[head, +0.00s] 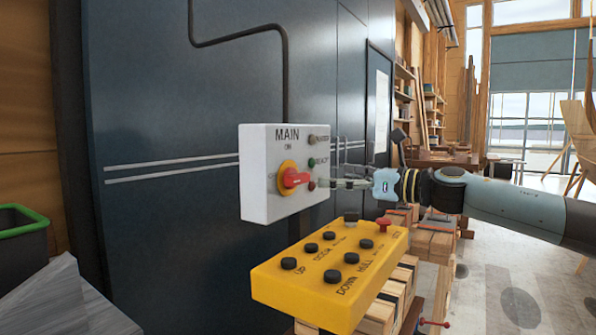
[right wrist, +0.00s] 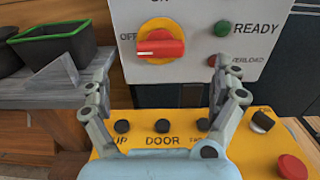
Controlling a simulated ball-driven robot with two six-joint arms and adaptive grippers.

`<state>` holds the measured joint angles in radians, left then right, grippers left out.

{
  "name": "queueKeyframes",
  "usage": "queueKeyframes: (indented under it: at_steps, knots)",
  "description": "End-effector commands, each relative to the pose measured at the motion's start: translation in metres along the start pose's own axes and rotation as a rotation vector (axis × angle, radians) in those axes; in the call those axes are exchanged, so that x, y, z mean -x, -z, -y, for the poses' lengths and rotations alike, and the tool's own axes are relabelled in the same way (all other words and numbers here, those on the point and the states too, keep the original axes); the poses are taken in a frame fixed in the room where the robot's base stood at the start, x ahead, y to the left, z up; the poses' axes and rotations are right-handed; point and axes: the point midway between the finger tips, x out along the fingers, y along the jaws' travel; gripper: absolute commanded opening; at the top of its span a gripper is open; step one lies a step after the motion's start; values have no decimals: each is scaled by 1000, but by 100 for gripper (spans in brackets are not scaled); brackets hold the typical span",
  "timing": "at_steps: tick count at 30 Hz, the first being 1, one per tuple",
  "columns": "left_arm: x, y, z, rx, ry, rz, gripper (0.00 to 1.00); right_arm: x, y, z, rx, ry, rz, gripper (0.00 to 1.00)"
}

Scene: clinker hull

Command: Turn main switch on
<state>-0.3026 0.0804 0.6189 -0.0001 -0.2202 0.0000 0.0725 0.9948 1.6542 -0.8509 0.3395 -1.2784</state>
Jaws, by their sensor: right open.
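The main switch is a red handle (head: 294,179) on a yellow disc, on the front of a white box (head: 262,205) marked MAIN. In the right wrist view the red handle (right wrist: 160,46) lies level, with its narrow end toward the word OFF. My right gripper (head: 328,183) points at the switch from the right. Its two fingers are spread wide, one to each side of the handle in the right wrist view (right wrist: 164,60), and nothing is between them. I see no contact with the handle. My left gripper is not in view.
A yellow button panel (head: 328,277) with several black buttons and a red one sits below the box, under my right gripper. Wooden trestles (head: 430,240) stand behind it. A dark bin with a green rim (head: 22,258) stands at the left. Open floor lies at the right.

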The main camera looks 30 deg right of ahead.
Motion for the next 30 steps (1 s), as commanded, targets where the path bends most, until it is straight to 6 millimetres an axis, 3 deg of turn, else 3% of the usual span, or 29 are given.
queueKeyframes:
  at_steps: [8,15,21,28,30]
  knots:
    - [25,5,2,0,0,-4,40,-43,-4,-1,-14,3,0,96]
    - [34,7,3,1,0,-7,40,-82,0,0,-9,5,-4,96]
    - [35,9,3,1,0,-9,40,-93,2,0,-8,4,-8,96]
    - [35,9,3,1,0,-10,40,-94,2,0,-7,3,-8,96]
    - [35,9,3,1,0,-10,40,-94,2,0,-7,3,-8,90]
